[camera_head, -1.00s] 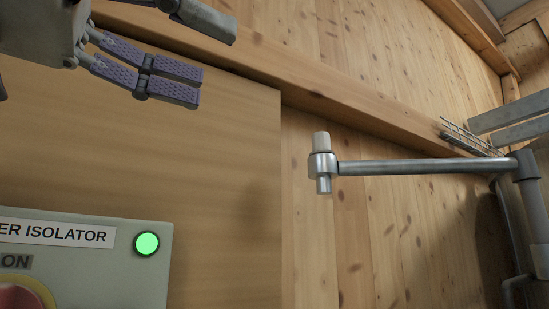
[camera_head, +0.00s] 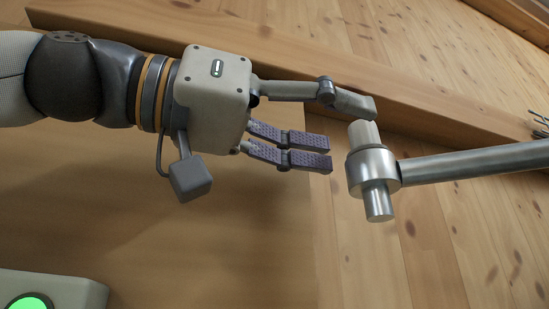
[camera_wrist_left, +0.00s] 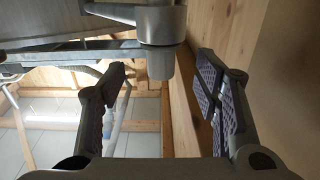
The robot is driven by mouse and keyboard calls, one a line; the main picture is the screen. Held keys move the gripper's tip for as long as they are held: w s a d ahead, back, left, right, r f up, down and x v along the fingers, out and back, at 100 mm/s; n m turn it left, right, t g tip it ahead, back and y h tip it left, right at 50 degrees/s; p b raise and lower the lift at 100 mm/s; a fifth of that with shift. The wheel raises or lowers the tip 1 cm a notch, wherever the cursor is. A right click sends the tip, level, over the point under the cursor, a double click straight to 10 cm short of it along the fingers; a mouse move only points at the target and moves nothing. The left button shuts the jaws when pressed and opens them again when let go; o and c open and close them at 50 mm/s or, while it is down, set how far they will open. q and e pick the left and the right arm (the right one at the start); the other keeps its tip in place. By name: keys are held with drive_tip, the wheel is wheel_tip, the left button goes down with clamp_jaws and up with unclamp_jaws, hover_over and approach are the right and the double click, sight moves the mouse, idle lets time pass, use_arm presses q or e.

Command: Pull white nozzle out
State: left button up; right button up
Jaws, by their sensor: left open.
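The white nozzle (camera_head: 363,134) is a short pale stub standing up out of a round metal collar (camera_head: 372,168) at the end of a grey pipe. My left gripper (camera_head: 345,134) is open and empty, just left of the nozzle, with its fingers pointing right toward it. One finger reaches above and behind the nozzle's top in the picture; the other two lie lower and left of the collar. In the left wrist view, the nozzle (camera_wrist_left: 159,63) lies between the spread fingers, near the fingertips. Contact cannot be told. My right gripper is not in view.
The grey pipe (camera_head: 475,165) runs from the collar to the right edge. A wooden beam (camera_head: 440,115) crosses behind the gripper, and a wooden panel (camera_head: 240,240) lies below it. A green light (camera_head: 28,303) on a box shows at bottom left.

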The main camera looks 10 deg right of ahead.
sight(352, 135)
use_arm(q)
drive_tip(key=d, duration=0.4)
drive_tip(key=shift+w+d, duration=0.25)
drive_tip(key=shift+d, duration=0.05)
drive_tip(key=shift+c, duration=0.6)
clamp_jaws()
drive_tip(key=shift+r, duration=0.1)
